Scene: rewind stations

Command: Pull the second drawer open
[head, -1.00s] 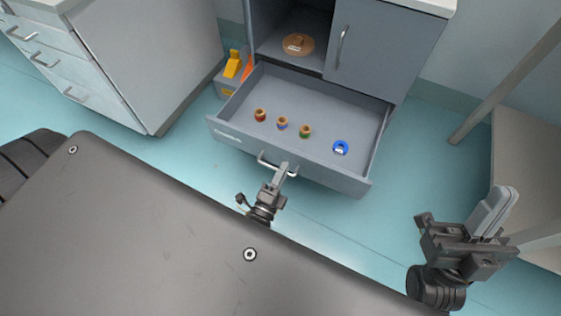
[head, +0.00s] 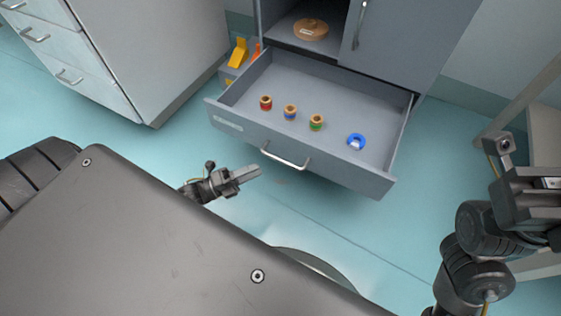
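The grey drawer (head: 340,171) stands pulled far out from the grey cabinet (head: 420,45), low near the floor. Its silver handle (head: 284,160) is on the front panel. Inside lie several small spools: a red one (head: 265,103), a blue-purple one (head: 290,112), a green one (head: 317,122) and a bright blue ring (head: 356,141). My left gripper (head: 252,171) is to the left of the handle, apart from it, with its fingers looking close together and nothing seen between them. My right gripper (head: 520,185) is at the right edge, partly cut off; its fingers do not show clearly.
A brown disc (head: 311,29) lies on the shelf above the drawer. An orange and yellow item (head: 238,54) sits in a grey bin (head: 228,73) left of the drawer. A white drawer unit (head: 140,50) stands at left. A wooden-legged table (head: 545,110) is at right.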

